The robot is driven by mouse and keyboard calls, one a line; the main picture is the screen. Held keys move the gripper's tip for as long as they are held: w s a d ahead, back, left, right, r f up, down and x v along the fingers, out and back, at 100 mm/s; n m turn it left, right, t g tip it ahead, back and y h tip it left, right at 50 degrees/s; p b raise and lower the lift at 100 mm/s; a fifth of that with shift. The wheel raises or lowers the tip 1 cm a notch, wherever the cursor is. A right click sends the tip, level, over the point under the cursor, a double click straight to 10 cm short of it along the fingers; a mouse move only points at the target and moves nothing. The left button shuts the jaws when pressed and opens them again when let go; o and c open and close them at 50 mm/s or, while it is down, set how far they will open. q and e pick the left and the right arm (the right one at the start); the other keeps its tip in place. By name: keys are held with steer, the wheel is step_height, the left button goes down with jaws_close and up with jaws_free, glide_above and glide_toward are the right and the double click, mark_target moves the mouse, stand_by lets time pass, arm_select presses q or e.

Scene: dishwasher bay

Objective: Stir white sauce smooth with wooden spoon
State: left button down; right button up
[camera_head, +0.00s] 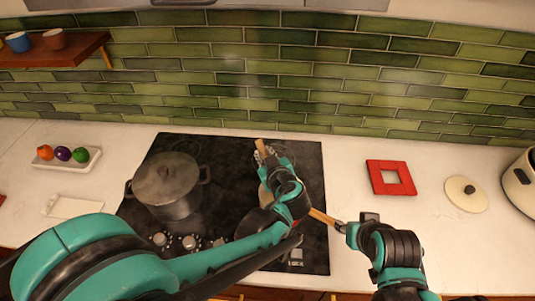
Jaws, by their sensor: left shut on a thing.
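The wooden spoon (261,148) stands tilted over the cooktop, its handle end rising above my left gripper (273,168). My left gripper is shut on the spoon. Below it is a dark pan (249,224), mostly covered by my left arm. A pale patch (263,195) shows beside the gripper, perhaps the white sauce; its texture and the spoon's lower end are hidden. The pan's wooden handle (322,216) points right. My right gripper (345,227) is at the handle's end; whether its fingers are closed on it is unclear.
A lidded grey pot (168,187) stands on the left of the black cooktop (222,152). Right of it lie a red square trivet (391,178) and a round lid (466,194). A white tray (70,166) holds small colored balls at left. A green tile wall stands behind.

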arm_select(q)
steer(key=shift+s, duration=0.35)
steer(key=shift+r, duration=0.25)
steer(key=w+a+r+p, duration=0.2)
steer(key=a+r+p, duration=0.1)
steer(key=r+p, duration=0.5)
steer(key=shift+a+r, duration=0.3)
steer(key=shift+r, duration=0.55)
step_height(320, 180, up, 5)
steer(key=p, duration=0.4)
stand_by(0.4)
stand_by(0.8)
